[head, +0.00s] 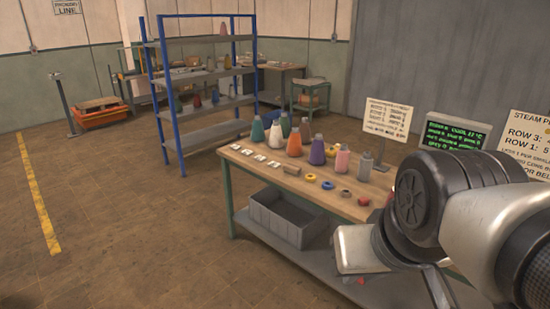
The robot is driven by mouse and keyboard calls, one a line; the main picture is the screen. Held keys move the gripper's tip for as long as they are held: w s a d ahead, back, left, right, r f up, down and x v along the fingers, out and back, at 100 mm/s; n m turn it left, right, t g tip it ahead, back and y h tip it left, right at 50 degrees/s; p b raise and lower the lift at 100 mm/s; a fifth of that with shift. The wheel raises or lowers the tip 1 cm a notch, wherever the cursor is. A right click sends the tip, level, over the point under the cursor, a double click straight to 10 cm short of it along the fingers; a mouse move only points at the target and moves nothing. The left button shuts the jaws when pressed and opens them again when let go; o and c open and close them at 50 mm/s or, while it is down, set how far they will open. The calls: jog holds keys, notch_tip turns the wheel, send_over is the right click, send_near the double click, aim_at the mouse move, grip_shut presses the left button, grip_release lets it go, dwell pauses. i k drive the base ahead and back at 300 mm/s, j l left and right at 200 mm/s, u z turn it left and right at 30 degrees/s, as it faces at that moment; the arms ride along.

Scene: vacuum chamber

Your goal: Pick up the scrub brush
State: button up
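A small brown block (291,169) lies on the wooden tabletop (262,168), between the white cards and the yellow ring. It may be the scrub brush, but it is too small to tell, and I see no other clear brush. My arm comes in from the lower right, in front of the table's right end. The pale end part of my arm, seemingly my gripper (360,250), is beside the table's front edge, apart from the brown block. Its fingers cannot be made out clearly. My arm hides the table's right end.
Several coloured bottles (317,151) stand along the table's back. Rings (327,185) and small pieces lie near its front right. A grey bin (284,219) sits on the lower shelf. Signs and a screen (455,133) stand behind. A blue-posted rack (205,85) is farther back. The left floor is clear.

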aim_at(294, 170)
jog(key=i+u, duration=0.1)
jog(key=u, duration=4.1)
jog(key=z, duration=4.2)
jog(key=i+z, duration=0.1)
jog(key=z, duration=0.25)
jog(key=i+j+z, duration=0.1)
jog(key=z, duration=0.25)
jog(key=j+z, duration=0.1)
jog(key=z, duration=0.25)
jog(key=i, duration=0.05)
